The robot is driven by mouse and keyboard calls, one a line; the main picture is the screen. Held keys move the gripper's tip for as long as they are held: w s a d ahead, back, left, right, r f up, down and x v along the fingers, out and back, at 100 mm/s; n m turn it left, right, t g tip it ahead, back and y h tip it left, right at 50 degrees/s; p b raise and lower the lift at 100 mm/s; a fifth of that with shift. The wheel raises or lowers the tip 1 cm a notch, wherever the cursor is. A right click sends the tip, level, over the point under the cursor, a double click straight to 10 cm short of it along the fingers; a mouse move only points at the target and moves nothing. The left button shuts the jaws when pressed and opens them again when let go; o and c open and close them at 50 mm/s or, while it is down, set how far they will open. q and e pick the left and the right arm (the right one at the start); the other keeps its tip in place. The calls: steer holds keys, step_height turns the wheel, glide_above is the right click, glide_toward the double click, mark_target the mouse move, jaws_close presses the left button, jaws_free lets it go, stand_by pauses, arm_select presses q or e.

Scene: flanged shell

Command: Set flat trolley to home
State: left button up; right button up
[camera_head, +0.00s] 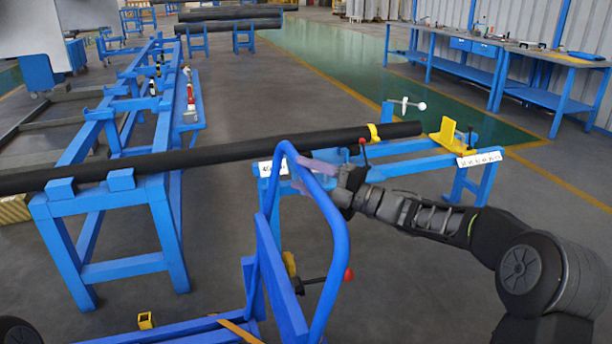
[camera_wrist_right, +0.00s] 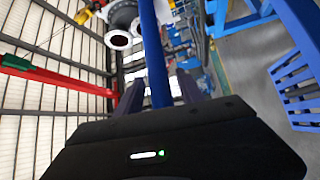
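The flat trolley stands in the foreground of the head view, with a tall looped blue handle (camera_head: 340,240) and a low blue frame (camera_head: 280,290). In the right wrist view, the blue handle bar (camera_wrist_right: 158,75) runs between the fingers (camera_wrist_right: 160,92). The fingers look open around it; whether one touches it is unclear. My left gripper is out of view.
A long black pipe (camera_head: 230,150) lies across a blue rack (camera_head: 110,205) and toward a blue stand (camera_head: 430,163) behind the handle. A red-knobbed lever (camera_head: 325,280) is low on the trolley. Workbenches (camera_head: 500,55) stand at the back right. Grey floor (camera_head: 400,300) is clear right of the trolley.

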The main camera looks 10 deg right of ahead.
jaws_close()
stand_by(1.2)
